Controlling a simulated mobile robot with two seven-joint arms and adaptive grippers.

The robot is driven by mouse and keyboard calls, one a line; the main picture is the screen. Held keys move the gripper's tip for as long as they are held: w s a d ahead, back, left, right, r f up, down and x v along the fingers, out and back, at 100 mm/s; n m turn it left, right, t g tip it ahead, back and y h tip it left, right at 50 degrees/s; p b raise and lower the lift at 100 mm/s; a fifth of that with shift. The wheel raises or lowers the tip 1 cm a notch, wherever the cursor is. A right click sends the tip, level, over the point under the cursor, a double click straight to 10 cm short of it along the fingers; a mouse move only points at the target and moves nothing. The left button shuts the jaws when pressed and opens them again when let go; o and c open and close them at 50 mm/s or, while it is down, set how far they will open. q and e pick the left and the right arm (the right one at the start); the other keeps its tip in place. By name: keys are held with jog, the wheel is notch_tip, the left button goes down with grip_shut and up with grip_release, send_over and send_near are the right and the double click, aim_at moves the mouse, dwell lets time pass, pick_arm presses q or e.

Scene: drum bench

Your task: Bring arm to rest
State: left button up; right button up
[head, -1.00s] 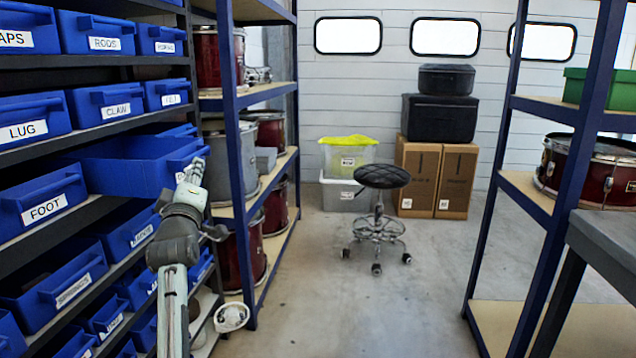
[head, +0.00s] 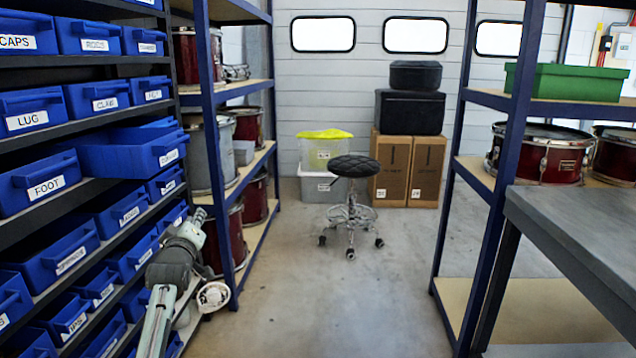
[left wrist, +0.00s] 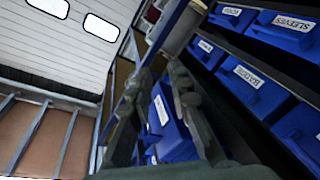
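My left arm comes in at the lower left of the head view, beside the rack of blue bins. Its gripper (head: 198,219) is low, in front of the lower bins and apart from the pulled-out blue drawer (head: 122,156) above it. In the left wrist view my left gripper (left wrist: 160,76) shows two fingers spread apart, with nothing held between them. Blue bins show behind and beside the fingers there. My right arm and gripper are in neither view.
Labelled blue bins such as the FOOT bin (head: 45,188) fill the left rack. A shelf post (head: 213,150) with drums stands close past my gripper. A stool (head: 352,200) stands ahead. A grey bench (head: 580,235) is at right. The floor between is clear.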

pick_arm(q)
jog(key=s+a+f+m+g+y, duration=0.1)
jog(key=s+a+f+g, duration=0.1)
jog(key=a+f, duration=0.55)
jog(key=s+a+f+m+g, duration=0.15)
jog(key=a+f, duration=0.35)
jog(key=f, duration=0.6)
jog(key=s+a+f+m+g+y, duration=0.1)
jog(key=s+a+f+g, duration=0.15)
jog(key=a+f, duration=0.5)
jog(key=s+f+m+g, duration=0.4)
jog(key=s+f+g, duration=0.2)
jog(key=s+f, duration=0.15)
jog(key=s+d+f+m+g+h, duration=0.1)
jog(key=s+d+f+m, duration=0.1)
jog(key=s+d+f, duration=0.5)
jog(key=s+d+f+m+g+h, duration=0.1)
jog(key=s+d+f+m+g, duration=0.2)
jog(key=s, duration=0.7)
jog(key=s+d+t, duration=0.1)
jog(key=s+d, duration=0.5)
jog(key=s, duration=0.3)
jog(key=s+d+r+h, duration=0.1)
jog(key=s+d, duration=0.6)
jog(key=s, duration=0.3)
jog(key=shift+s+t+h, duration=0.2)
jog(key=shift+t+h, duration=0.1)
jog(key=shift+t, duration=0.1)
jog(key=shift+r, duration=0.1)
